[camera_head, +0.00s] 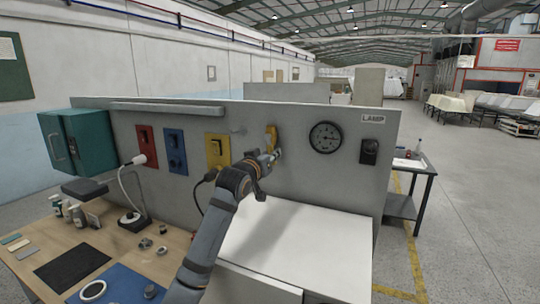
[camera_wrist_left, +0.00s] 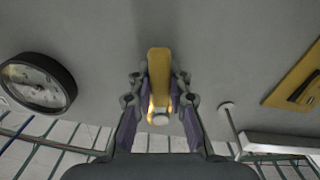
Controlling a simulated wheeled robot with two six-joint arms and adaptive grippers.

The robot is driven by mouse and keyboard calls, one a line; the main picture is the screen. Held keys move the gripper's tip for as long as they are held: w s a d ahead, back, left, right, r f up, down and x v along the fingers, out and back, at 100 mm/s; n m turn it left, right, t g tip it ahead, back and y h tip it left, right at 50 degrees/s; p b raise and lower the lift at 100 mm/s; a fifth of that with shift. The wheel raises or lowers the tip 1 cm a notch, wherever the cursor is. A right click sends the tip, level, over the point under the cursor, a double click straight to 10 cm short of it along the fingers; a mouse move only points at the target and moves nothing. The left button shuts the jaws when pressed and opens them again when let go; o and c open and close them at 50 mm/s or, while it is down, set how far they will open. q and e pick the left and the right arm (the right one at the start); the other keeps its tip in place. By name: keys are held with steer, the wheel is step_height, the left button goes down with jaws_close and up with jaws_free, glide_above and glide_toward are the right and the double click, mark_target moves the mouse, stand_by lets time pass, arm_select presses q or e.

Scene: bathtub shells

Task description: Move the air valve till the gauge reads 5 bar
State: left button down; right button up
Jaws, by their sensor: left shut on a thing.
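The air valve's yellow handle (camera_head: 271,134) is on the grey panel, left of the round black gauge (camera_head: 326,137). My left gripper (camera_head: 271,156) is at the lower part of the handle. In the left wrist view the handle (camera_wrist_left: 160,62) stands between the two fingers of my left gripper (camera_wrist_left: 160,92), which is shut on it. The gauge also shows in the left wrist view (camera_wrist_left: 38,84), but its needle and numbers are too small and blurred to read. Part of the valve body is hidden by the gripper. My right gripper is not in view.
Red (camera_head: 147,143), blue (camera_head: 175,150) and yellow (camera_head: 217,151) switch plates sit on the panel to the left. A black lamp switch (camera_head: 369,151) is right of the gauge. A white worktop (camera_head: 300,240) lies below; a cluttered wooden bench (camera_head: 35,235) is at left.

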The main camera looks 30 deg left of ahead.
arm_select(q)
steer(key=c, duration=1.2)
jaws_free()
steer(key=shift+s+d, duration=0.2)
steer(key=shift+s, duration=2.75)
steer(key=shift+s+d, duration=0.15)
steer(key=shift+s, duration=2.8)
